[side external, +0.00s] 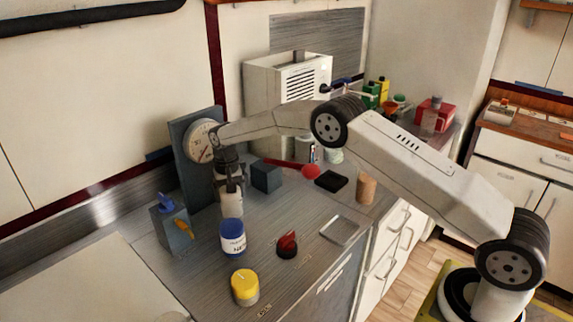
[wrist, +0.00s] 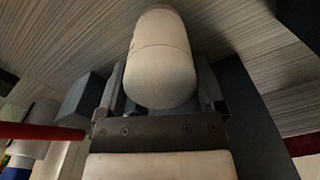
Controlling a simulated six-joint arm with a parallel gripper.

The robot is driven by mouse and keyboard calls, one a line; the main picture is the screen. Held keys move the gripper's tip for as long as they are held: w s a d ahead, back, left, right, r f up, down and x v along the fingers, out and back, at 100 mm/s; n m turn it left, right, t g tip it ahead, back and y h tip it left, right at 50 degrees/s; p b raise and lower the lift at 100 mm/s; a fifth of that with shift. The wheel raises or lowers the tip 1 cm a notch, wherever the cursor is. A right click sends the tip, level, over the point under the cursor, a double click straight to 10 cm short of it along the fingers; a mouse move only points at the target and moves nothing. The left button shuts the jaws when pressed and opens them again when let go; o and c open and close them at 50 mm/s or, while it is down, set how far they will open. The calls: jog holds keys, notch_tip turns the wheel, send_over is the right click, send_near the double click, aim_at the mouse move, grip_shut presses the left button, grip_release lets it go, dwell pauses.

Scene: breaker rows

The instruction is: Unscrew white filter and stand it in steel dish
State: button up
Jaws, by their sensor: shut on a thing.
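The white filter (side external: 232,203) is a pale rounded cylinder, upright below my wrist. My gripper (side external: 229,186) points down and is shut on it, one finger on each side. In the wrist view the filter (wrist: 161,60) fills the space between the fingers of my gripper (wrist: 160,88). Its top is hidden by the gripper, and I cannot tell whether it is still attached or touches the counter. The steel dish (side external: 341,231) is a shallow square tray near the counter's front edge, to the right, and looks empty.
A grey upright panel (side external: 181,163) with a round gauge (side external: 201,140) stands behind my gripper. A blue-and-white tub (side external: 232,237), yellow-topped jar (side external: 244,287), red-knobbed item (side external: 287,245), grey block (side external: 266,176) and black pad (side external: 331,181) stand around on the counter.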

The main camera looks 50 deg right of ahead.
jog(key=shift+n, duration=2.1)
jog(key=o, duration=0.9)
jog(key=m, duration=1.4)
jog(key=shift+m, duration=2.2)
